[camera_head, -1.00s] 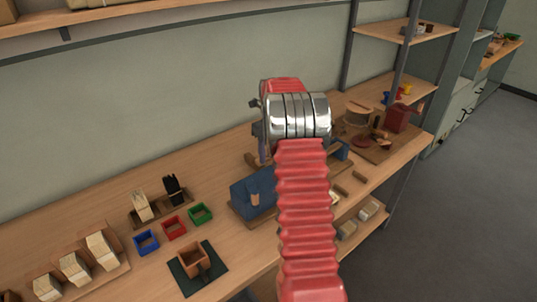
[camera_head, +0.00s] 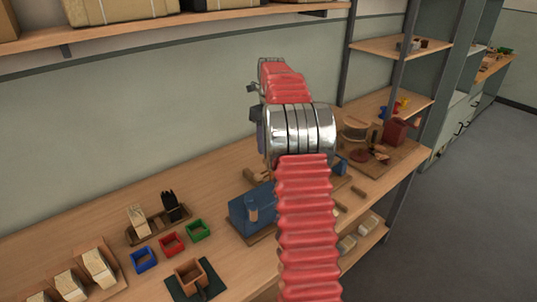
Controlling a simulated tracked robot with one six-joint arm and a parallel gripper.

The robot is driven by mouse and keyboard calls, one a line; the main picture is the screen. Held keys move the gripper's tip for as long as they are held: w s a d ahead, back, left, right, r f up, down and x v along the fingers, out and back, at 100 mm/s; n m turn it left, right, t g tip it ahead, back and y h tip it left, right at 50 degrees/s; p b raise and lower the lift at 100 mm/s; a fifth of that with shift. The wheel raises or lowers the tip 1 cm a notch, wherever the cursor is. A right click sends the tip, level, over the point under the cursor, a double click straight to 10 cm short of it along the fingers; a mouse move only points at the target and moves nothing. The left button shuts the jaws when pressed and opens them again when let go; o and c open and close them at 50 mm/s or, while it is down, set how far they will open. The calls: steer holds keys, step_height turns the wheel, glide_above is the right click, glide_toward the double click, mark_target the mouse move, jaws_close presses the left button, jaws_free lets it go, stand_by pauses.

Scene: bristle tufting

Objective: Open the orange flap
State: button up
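I cannot make out an orange flap for certain. An open orange-brown box (camera_head: 190,272) stands on a dark green mat (camera_head: 210,292) at the front of the bench, left of my arm. A small dark part shows at its front, too small to read. My red ribbed arm with silver rings rises through the middle of the view and hides part of the bench. My gripper does not show.
Blue (camera_head: 144,260), red (camera_head: 171,244) and green (camera_head: 197,230) open bins sit behind the box. A blue machine (camera_head: 250,212) stands beside my arm. Bristle bundles (camera_head: 137,220) stand in a wooden holder. A shelf (camera_head: 180,22) runs overhead.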

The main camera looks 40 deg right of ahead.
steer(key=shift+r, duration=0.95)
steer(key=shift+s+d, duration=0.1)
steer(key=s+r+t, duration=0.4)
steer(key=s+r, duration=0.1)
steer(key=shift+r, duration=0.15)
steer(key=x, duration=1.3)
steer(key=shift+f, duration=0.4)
